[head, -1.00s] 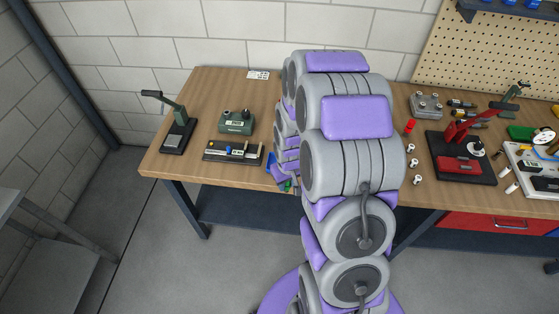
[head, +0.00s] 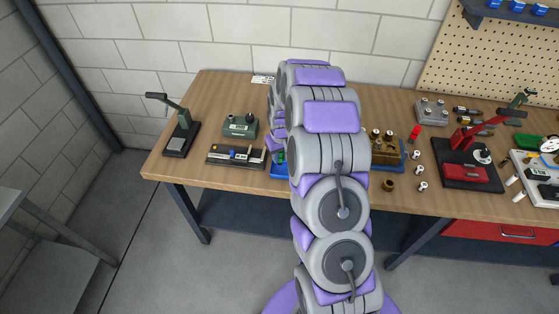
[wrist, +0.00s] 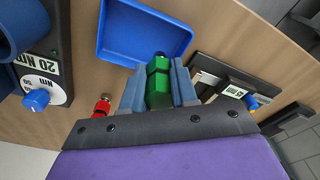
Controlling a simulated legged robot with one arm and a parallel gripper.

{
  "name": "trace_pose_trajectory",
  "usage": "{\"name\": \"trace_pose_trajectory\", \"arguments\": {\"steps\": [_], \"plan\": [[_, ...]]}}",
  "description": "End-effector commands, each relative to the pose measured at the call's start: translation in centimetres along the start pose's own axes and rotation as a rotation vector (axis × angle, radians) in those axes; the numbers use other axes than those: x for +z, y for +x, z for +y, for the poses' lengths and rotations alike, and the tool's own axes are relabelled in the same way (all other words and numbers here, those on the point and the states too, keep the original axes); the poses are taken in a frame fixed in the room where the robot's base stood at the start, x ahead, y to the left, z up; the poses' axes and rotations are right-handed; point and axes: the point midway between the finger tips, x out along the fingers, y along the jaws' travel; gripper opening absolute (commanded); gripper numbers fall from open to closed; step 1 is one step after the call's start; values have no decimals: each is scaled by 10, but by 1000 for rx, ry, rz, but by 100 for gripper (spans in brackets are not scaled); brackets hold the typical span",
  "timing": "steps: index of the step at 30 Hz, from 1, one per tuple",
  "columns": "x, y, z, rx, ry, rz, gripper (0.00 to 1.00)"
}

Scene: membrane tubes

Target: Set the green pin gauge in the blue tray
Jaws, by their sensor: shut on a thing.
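My gripper (wrist: 158,80) is shut on the green pin gauge (wrist: 159,88), which sits between its two grey-blue fingers in the wrist view. The blue tray (wrist: 140,32) lies open and empty-looking on the bench, just beyond the fingertips in that view. The pin gauge's far end overlaps the tray's near rim in the picture; its height above the tray cannot be told. In the head view a blue edge of the tray (head: 277,172) shows beside my arm, with a bit of green (head: 280,156) at the gripper; my arm hides most of it.
A black level-like fixture (head: 236,156) lies left of the tray, with a green box (head: 240,126) behind it. A red piece (wrist: 101,107) and a dial tester (wrist: 38,85) stand left in the wrist view. A brass-coloured block (head: 382,148) stands right of my arm.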

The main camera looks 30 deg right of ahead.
Motion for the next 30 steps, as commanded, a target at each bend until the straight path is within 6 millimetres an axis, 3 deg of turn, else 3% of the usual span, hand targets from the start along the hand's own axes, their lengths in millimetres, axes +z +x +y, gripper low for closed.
{"name": "trace_pose_trajectory", "arguments": {"steps": [2, 9, 20, 21, 28, 30], "plan": [[-4, 1, 1, 0, 0, 1, 4], [-1, 34, 1, 0, 0, -1, 4], [0, 37, 1, 0, 0, 0, 4], [0, 37, 1, 0, 0, 0, 31], [0, 37, 1, 0, 0, 0, 53], [0, 37, 1, 0, 0, 0, 53]]}}
